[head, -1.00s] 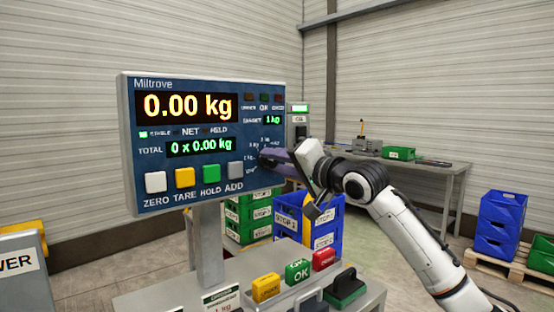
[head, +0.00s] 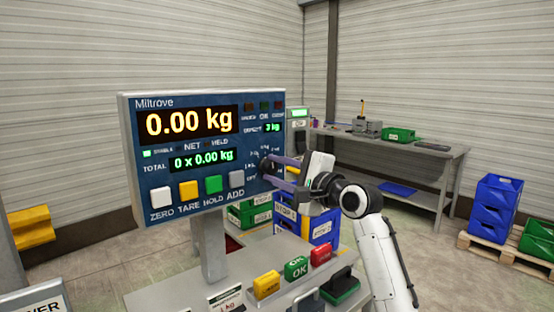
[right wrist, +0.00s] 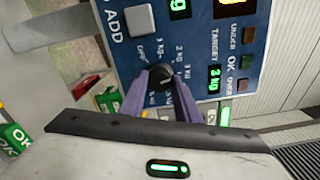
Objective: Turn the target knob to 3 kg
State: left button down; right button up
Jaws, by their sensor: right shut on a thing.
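The blue Miltrove scale panel (head: 155,113) shows 0.00 kg on its main display (head: 190,121). Its small target display (head: 272,128) reads 3 kg, and it also reads 3 kg in the right wrist view (right wrist: 214,79). The dark target knob (right wrist: 161,74) sits at the panel's right side, ringed by kg labels. My right gripper (right wrist: 162,86) is shut on the knob, with a purple finger on each side of it. In the head view the knob (head: 265,166) is partly covered by the fingers. My left gripper is not in view.
White, yellow, green and grey buttons line the panel's bottom edge. Yellow, green (head: 296,268) and red (head: 320,255) blocks stand on the bench below. Blue and green crates and a grey table (head: 428,150) are behind.

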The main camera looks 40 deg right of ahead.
jog(key=shift+d+r+m+p, duration=0.1)
jog(key=shift+r+m+p, duration=0.25)
jog(key=shift+m, duration=0.85)
jog(key=o, duration=1)
jog(key=shift+f, duration=0.1)
jog(key=shift+o, duration=0.2)
jog(key=shift+w+f, duration=0.15)
jog(key=shift+w, duration=0.05)
jog(key=s+b, duration=0.1)
jog(key=s, duration=0.9)
jog(key=shift+s+d+b, duration=0.2)
jog(key=shift+d+b, duration=0.05)
jog(key=shift+b, duration=0.1)
